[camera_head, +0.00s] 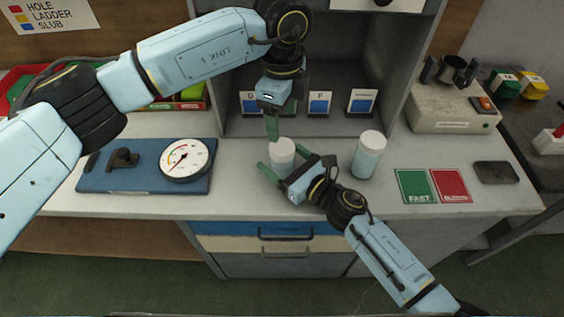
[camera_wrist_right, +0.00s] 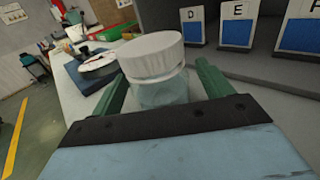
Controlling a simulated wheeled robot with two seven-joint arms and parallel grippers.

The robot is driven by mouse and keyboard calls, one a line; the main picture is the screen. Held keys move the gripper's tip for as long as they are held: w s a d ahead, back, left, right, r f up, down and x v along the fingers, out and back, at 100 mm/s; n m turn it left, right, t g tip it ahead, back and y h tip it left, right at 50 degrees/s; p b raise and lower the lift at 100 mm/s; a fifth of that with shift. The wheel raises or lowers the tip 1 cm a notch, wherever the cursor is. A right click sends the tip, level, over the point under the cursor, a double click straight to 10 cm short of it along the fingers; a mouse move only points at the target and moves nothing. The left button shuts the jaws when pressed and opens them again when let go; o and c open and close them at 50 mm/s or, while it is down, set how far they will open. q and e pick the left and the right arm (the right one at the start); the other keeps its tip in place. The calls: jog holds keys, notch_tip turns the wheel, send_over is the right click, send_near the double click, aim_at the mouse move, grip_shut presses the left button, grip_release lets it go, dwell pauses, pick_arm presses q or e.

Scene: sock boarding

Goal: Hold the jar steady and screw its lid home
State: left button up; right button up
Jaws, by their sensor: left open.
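A jar with a pale translucent body (camera_wrist_right: 160,93) stands on the bench and carries a white lid (camera_head: 282,147). The lid also shows large in the right wrist view (camera_wrist_right: 150,57); I cannot tell how tightly it sits. My right gripper (camera_head: 281,156) is low at the jar, one green finger on each side of it. It looks open, with a small gap beside the jar. My left gripper (camera_head: 279,124) is open and empty above the lid, fingers pointing down. A second white-lidded jar (camera_head: 369,155) stands to the right, apart from both grippers.
Behind is a grey cubby (camera_head: 345,78) with lettered cards. A blue board (camera_head: 100,178) with a dial gauge (camera_head: 185,160) lies left. Green (camera_head: 415,186) and red (camera_head: 451,185) cards, a dark pad (camera_head: 496,172) and a beige device (camera_head: 450,105) are right.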

aim_at(282, 147)
grip_shut()
pick_arm(q)
jog(key=m, duration=0.4)
jog(key=shift+m, duration=0.3)
dwell(0.3)
jog(key=shift+f, duration=4)
jog(key=shift+c, duration=0.2)
